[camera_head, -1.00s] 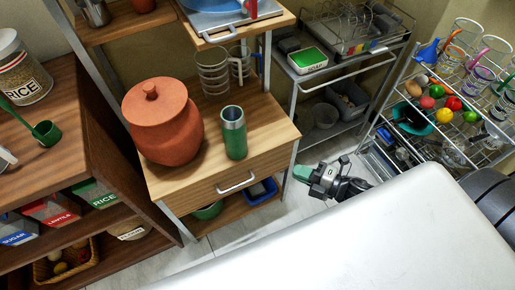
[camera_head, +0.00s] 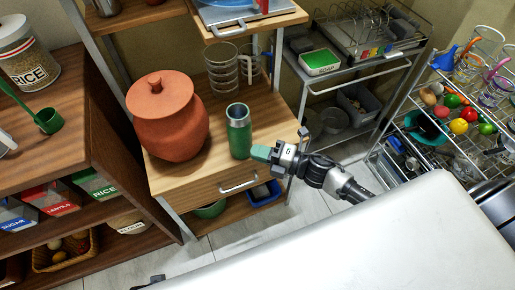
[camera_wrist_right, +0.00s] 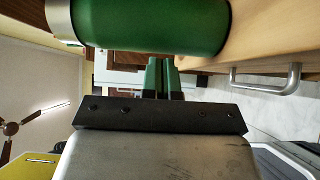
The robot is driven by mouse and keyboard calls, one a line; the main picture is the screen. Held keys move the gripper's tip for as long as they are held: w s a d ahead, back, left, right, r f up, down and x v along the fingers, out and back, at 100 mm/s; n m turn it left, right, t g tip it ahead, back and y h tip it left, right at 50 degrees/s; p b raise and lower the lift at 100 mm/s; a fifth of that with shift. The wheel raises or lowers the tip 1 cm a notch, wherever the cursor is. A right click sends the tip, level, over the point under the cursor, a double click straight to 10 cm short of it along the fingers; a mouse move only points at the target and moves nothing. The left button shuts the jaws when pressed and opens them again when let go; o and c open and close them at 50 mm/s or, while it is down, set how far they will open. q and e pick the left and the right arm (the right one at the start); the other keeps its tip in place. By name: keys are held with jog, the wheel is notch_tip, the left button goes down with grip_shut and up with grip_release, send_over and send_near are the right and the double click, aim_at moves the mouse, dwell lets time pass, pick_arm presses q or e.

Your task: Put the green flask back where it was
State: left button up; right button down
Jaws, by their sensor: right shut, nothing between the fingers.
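The green flask (camera_head: 239,135) with a bare metal top stands upright on the wooden cabinet top (camera_head: 215,165), near its front edge and to the right of the clay pot. My right gripper (camera_head: 261,153) is shut and empty, its green fingertips just right of the flask's lower body. In the right wrist view the flask (camera_wrist_right: 150,25) lies across the top of the picture, just beyond the closed fingertips (camera_wrist_right: 162,75); whether they touch it I cannot tell. My left gripper is not recognisable in any view.
The clay pot (camera_head: 168,118) stands close left of the flask. Clear glasses (camera_head: 224,68) stand behind it. A drawer handle (camera_head: 240,184) sticks out below the cabinet top. A wire rack (camera_head: 455,120) with fruit and cups stands at the right.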

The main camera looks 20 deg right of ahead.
pick_arm(q)
jog(key=shift+w+r, duration=0.15)
jog(key=shift+r, duration=0.1)
pick_arm(e)
jog(key=shift+w, duration=0.55)
jog(key=shift+w, duration=0.3)
jog(key=w, duration=0.2)
jog(key=w+b, duration=0.1)
jog(key=w, duration=0.1)
jog(key=w+b, duration=0.1)
jog(key=w, duration=0.1)
jog(key=shift+w+a+f, duration=0.15)
jog(key=shift+w+a, duration=0.1)
jog(key=shift+w, duration=0.15)
jog(key=w+b, duration=0.1)
jog(key=w, duration=0.3)
jog(key=shift+w+a+b, duration=0.15)
jog(key=shift+w+b, duration=0.05)
jog(key=shift+b, duration=0.15)
jog(key=shift+w, duration=0.25)
pick_arm(q)
notch_tip(320, 180, up, 12)
jog(key=w, duration=0.1)
jog(key=shift+w+r+t, duration=0.15)
jog(key=shift+w+t, duration=0.15)
jog(key=shift+t, duration=0.1)
pick_arm(e)
jog(key=shift+a+r, duration=0.1)
jog(key=shift+r, duration=0.1)
